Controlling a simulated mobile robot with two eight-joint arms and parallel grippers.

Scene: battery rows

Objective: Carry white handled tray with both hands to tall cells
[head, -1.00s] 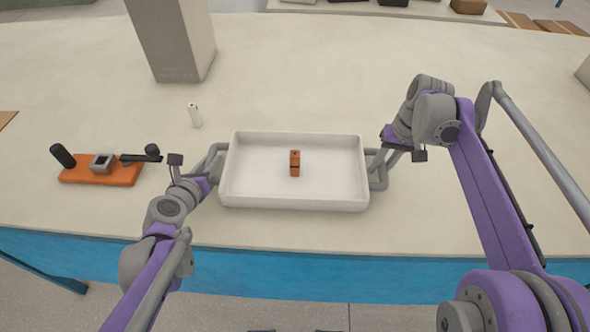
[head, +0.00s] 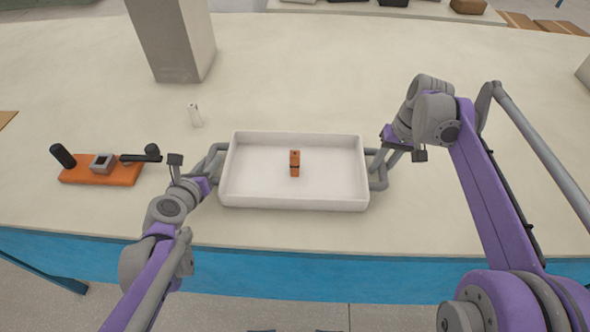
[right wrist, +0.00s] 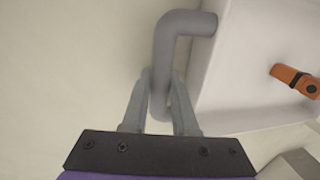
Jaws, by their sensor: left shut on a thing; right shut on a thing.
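The white tray (head: 250,198) with grey handles sits near the front edge of the table in the head view, and part of it shows in the right wrist view (right wrist: 235,60). My left gripper (head: 211,176) is shut on the tray's left handle (head: 217,152). My right gripper (head: 385,160) is shut on the tray's right handle (head: 380,178); in the right wrist view its fingers (right wrist: 160,95) close around the grey handle bar (right wrist: 172,50).
An orange base (head: 100,176) with a black knob and clamp-like parts lies at the left. A tall grey block (head: 175,40) stands at the back left. The tabletop (head: 310,75) behind the tray is clear. The table's blue front edge (head: 300,275) is close.

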